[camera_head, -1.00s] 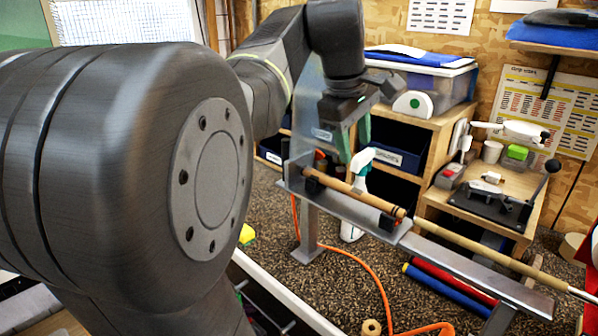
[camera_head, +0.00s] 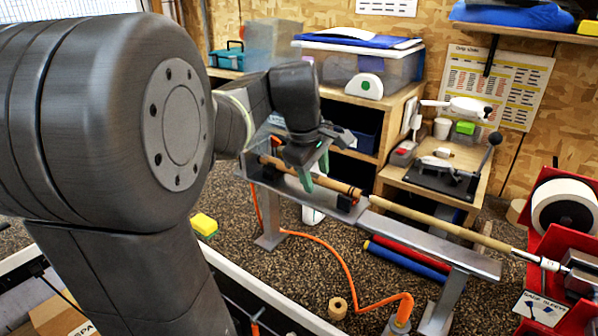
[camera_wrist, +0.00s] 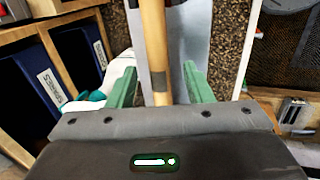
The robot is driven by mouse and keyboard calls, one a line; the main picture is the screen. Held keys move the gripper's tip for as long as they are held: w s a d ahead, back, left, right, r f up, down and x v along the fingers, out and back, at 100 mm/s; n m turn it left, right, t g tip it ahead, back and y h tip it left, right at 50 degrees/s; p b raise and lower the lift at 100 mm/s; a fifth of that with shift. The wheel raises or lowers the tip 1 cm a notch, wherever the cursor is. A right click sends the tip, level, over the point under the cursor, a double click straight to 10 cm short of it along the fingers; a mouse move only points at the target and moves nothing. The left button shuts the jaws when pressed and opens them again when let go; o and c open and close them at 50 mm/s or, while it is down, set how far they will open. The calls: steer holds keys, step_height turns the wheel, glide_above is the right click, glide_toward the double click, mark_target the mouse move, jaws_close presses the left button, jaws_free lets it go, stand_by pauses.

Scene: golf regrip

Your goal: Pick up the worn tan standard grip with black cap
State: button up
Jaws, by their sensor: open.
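The tan grip (camera_head: 333,184) lies lengthwise along a metal rail, with dark bands near its right end. A long tan shaft runs on from it to the right. My gripper (camera_head: 316,178) is open at the grip, its green fingers overlapping it in the head view. In the wrist view the tan grip (camera_wrist: 154,45) runs between the two open green fingers of my gripper (camera_wrist: 160,75), with visible gaps on both sides. A dark grey band crosses it there. I cannot make out the black cap clearly; my gripper covers part of the grip.
The metal rail (camera_head: 430,240) stands on legs above a speckled floor. An orange hose (camera_head: 345,270) curls below it. Red and blue rolls (camera_head: 410,260) lie behind. A wooden shelf (camera_head: 405,105) with a clear bin stands at the back. A red stand (camera_head: 550,250) is at right.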

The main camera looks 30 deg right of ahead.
steer(key=shift+c, duration=0.5)
jaws_close()
